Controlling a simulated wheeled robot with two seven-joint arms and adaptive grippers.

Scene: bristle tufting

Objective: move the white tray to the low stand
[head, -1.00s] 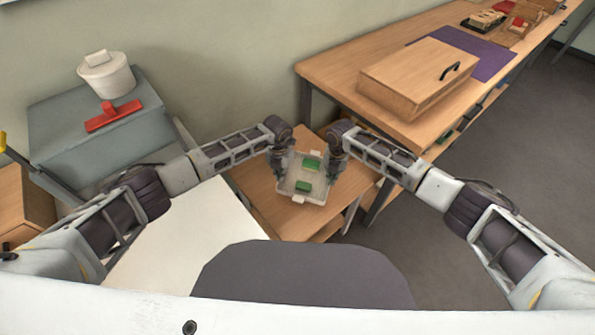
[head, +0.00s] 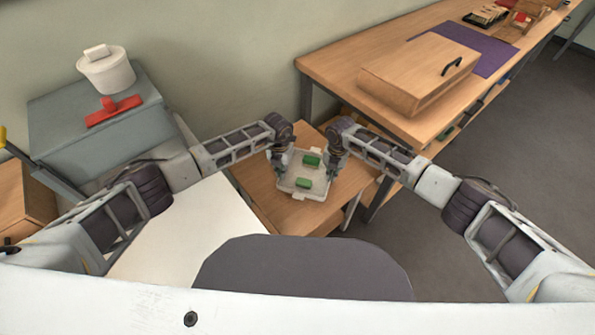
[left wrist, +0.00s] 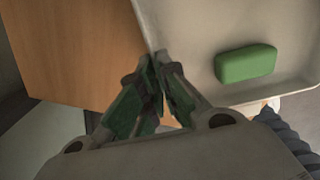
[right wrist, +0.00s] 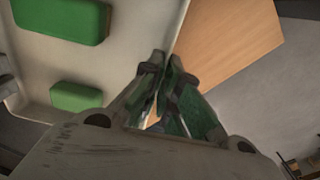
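The white tray (head: 288,184) is over the wooden top of the low stand (head: 262,196); I cannot tell whether it touches it. Two green blocks (head: 312,159) (head: 303,183) lie in the tray. My left gripper (head: 280,167) is at the tray's left side, and its fingers (left wrist: 158,62) are shut on the rim in the left wrist view. My right gripper (head: 333,167) is at the tray's right side, and its fingers (right wrist: 163,62) are shut on the rim in the right wrist view. The tray looks about level.
A long wooden bench (head: 330,68) with a wooden box (head: 418,75) stands at the right behind the stand. A grey cabinet (head: 60,140) with a white tub (head: 106,72) and a red tool (head: 113,110) is at the left. A white surface (head: 190,235) lies front left.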

